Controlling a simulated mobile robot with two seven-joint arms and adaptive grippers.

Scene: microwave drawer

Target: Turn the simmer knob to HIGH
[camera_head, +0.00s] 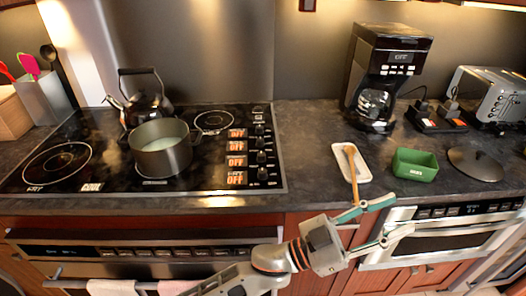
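The black cooktop (110,178) has a column of several small dark knobs (262,157) along its right side. Orange displays (236,162) beside them read OFF. The knob labels are too small to read, so I cannot tell which is the simmer knob. A dark pot (165,158) with pale contents stands on a burner left of the displays. My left gripper (401,215) is open and empty, in front of the counter edge, below and to the right of the knobs and apart from them. My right gripper is not in view.
A kettle (150,104) stands behind the pot. Right of the cooktop are a white spoon rest (340,163) with a wooden spoon, a green container (415,166), a black lid (475,164), a coffee maker (388,60) and a toaster (490,95). Counter between cooktop and spoon rest is clear.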

